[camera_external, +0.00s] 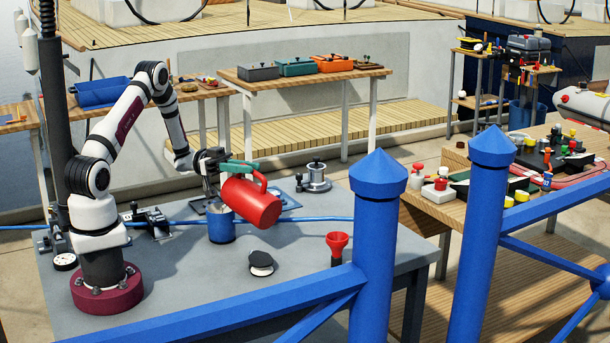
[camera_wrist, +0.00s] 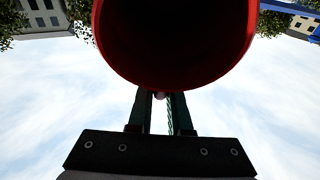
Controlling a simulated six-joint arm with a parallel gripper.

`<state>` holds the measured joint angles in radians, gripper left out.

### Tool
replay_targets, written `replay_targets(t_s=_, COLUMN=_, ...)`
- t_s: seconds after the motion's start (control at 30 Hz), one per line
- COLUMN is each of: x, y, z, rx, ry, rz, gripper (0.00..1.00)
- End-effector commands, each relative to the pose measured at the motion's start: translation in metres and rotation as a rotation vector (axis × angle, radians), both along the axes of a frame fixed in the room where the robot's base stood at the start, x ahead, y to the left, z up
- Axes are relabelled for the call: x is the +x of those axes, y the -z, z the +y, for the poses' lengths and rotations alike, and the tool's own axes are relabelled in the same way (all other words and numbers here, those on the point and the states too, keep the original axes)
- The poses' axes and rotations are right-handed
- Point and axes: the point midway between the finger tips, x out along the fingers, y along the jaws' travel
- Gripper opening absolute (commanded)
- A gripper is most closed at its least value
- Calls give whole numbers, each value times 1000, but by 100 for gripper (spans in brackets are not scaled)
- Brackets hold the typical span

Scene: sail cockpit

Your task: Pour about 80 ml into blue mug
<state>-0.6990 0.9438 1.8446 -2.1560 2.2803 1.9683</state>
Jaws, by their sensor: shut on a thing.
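I cannot see the mug's contents or any stream of liquid. In the wrist view, the jug (camera_wrist: 175,88) fills the upper middle, with sky behind it. My gripper's fingers (camera_wrist: 160,108) reach up to the jug there.
A red funnel (camera_external: 337,246) and a dark-topped round item (camera_external: 261,264) stand on the grey table (camera_external: 190,290). A blue hose (camera_external: 300,217) crosses the table. Blue railing posts (camera_external: 374,240) stand in front at right.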

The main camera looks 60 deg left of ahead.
Motion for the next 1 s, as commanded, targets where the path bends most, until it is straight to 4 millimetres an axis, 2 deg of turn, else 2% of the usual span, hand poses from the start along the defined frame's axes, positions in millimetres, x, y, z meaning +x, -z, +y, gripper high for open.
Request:
replay_targets(t_s=0.17, x=5, y=9, z=-10, rx=52, ry=0, rz=20, gripper=0)
replay_targets(t_s=0.33, x=10, y=23, z=-27, rx=211, ry=2, rz=80, gripper=0)
replay_targets(t_s=0.4, x=12, y=22, z=-31, rx=263, ry=3, rz=101, gripper=0)
replay_targets(t_s=1.0, x=14, y=23, z=-33, rx=300, ry=1, rz=122, gripper=0)
